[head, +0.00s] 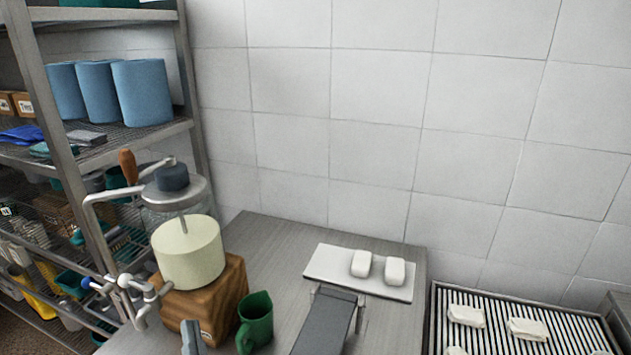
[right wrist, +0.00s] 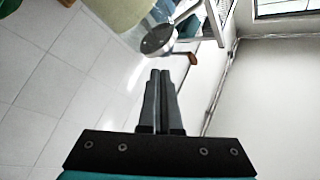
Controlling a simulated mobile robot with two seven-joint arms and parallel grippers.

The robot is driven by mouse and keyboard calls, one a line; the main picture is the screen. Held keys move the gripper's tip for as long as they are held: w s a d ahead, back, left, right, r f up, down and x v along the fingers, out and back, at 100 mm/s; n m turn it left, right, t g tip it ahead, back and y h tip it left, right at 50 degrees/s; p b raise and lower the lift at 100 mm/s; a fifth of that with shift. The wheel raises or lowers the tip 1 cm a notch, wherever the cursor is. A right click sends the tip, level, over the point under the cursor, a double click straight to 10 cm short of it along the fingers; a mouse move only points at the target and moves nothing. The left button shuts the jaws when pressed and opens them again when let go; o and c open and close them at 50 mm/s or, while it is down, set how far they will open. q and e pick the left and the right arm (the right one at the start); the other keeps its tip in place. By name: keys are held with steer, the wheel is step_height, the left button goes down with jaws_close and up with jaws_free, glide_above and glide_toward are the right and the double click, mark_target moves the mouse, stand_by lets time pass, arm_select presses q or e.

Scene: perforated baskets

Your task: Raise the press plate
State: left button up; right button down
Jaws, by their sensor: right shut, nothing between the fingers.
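The press (head: 91,215) stands at the left of the counter, a bent metal frame with a brown wooden handle (head: 128,167) and a dark blue knob. A round grey disc, which looks like the press plate (head: 190,197), sits under the knob. A thin rod runs down from it towards a cream cylinder (head: 190,260) on a wooden block. My right gripper (head: 190,338) shows only in part at the bottom edge of the head view. In the right wrist view it (right wrist: 160,75) is shut and empty, pointing towards the grey disc (right wrist: 158,42), apart from it. My left gripper is out of view.
A green jug (head: 255,322) stands right of the block. A white board (head: 330,265) holds two white blocks. A slatted tray (head: 580,330) with white pieces is at right. Shelves (head: 185,60) stand left. A tiled wall is behind.

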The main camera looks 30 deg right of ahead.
steer(key=s+d+r+m+g+h+p, duration=0.2)
steer(key=s+d+r+m+g+h, duration=0.2)
steer(key=d+r+m+g+h, duration=0.8)
steer(key=w+d+r+m+t, duration=0.3)
steer(key=w+d+m, duration=0.3)
steer(key=d, duration=0.5)
steer(key=w, duration=0.2)
steer(key=shift+w+r+t+h, duration=0.2)
steer(key=shift+w+t+h, duration=0.1)
steer(key=shift+h, duration=0.1)
steer(key=shift+d, duration=0.1)
step_height(320, 180, down, 14)
steer(key=b, duration=0.6)
steer(key=shift+d, duration=0.45)
